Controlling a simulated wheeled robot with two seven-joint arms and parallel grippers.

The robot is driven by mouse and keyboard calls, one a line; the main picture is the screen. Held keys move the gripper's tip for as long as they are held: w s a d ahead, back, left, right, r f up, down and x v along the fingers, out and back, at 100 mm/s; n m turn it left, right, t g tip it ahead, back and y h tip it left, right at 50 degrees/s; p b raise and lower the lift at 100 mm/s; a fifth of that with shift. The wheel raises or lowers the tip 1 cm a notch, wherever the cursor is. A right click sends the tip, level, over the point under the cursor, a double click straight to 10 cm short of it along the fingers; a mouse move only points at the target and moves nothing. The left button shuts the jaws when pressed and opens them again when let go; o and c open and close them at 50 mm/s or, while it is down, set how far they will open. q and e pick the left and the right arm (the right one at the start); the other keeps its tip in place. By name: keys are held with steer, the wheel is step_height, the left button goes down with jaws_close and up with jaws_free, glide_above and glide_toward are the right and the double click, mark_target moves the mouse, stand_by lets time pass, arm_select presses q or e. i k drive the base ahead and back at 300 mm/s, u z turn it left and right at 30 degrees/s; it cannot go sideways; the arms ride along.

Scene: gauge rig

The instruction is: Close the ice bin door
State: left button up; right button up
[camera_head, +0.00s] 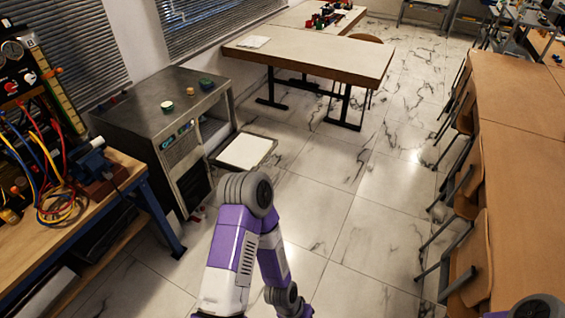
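The ice bin is a grey steel cabinet (150,105) at the left. Its door (246,151) appears to be the pale panel with a dark rim. It sticks out low from the cabinet's right-hand side and lies about level, so it looks open. My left arm's purple and white links (232,245) rise from the bottom centre, with the elbow in front of the cabinet and below the door in the picture. The forearm runs back down out of the frame. Neither gripper shows. Only a small part of my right arm (538,306) shows at the bottom right corner.
A workbench (75,215) with cables and a blue vise (90,165) stands at the left. Small round items lie on the cabinet top. A table (310,60) stands behind, and a long table with chairs (520,150) is at the right. The tiled floor between is clear.

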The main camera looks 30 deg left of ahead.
mark_target(244, 151)
steer(key=u, duration=0.1)
steer(key=i, duration=1.7)
steer(key=u, duration=1.15)
steer(key=i, duration=1.2)
steer(key=u, duration=1.4)
steer(key=i, duration=0.3)
steer(key=u, duration=0.3)
